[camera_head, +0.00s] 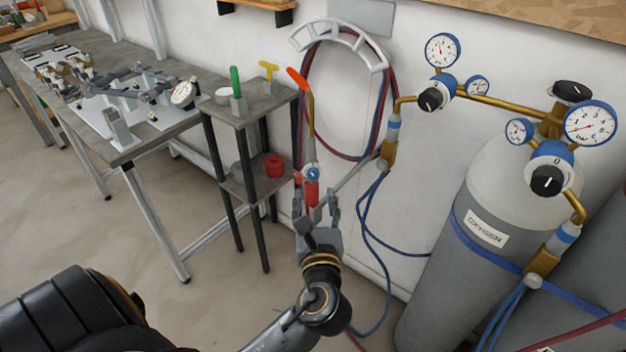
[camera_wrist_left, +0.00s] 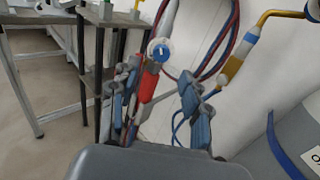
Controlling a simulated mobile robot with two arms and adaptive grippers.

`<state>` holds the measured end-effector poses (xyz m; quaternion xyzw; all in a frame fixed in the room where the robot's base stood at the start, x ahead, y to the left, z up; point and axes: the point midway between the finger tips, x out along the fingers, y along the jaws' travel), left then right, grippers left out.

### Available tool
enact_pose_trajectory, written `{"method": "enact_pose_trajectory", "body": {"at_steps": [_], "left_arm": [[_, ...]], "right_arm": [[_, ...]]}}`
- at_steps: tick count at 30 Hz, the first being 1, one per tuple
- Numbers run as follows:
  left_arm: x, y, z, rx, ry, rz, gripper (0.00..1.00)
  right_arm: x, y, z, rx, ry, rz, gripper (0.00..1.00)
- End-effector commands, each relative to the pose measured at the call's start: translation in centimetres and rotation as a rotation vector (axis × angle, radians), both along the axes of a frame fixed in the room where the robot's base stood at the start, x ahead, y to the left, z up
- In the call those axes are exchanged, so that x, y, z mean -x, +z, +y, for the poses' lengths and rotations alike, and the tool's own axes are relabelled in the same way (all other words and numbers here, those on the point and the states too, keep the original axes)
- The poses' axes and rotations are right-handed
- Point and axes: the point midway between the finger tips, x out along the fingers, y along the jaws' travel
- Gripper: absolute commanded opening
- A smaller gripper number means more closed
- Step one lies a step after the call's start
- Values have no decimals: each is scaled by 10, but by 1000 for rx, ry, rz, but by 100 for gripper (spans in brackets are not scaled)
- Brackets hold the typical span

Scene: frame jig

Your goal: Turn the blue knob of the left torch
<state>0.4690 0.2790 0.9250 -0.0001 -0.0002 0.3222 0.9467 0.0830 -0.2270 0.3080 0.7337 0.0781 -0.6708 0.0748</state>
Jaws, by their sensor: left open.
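The left torch hangs upright by the wall, with a red handle (camera_head: 312,192), a brass neck (camera_head: 311,115) and an orange-red tip (camera_head: 297,78). Its blue knob (camera_head: 313,174) has a pale face and sits just above the red handle. In the left wrist view the blue knob (camera_wrist_left: 160,50) shows clearly above the red handle (camera_wrist_left: 147,88). My left gripper (camera_head: 317,200) is open just below the knob. In the left wrist view its fingers (camera_wrist_left: 155,103) stand either side of the handle's line, with the knob beyond the fingertips; contact cannot be told. My right gripper is not in view.
A small stand (camera_head: 255,112) with a green and a yellow handle is close on the left, beside a long workbench (camera_head: 150,135). Coiled hoses (camera_head: 300,140) hang on the wall behind. A grey oxygen cylinder (camera_head: 440,270) with gauges stands right. Floor at left is clear.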

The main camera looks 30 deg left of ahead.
Motion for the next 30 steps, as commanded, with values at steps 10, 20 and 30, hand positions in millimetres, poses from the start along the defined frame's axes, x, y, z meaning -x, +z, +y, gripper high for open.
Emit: {"method": "enact_pose_trajectory", "body": {"at_steps": [10,20,30], "left_arm": [[-43,0,33,-1,2,0,47],[-48,0,37,0,1,1,47],[-48,0,37,0,1,1,0]], "right_arm": [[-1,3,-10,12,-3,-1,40],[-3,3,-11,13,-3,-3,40],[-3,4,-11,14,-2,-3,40]]}}
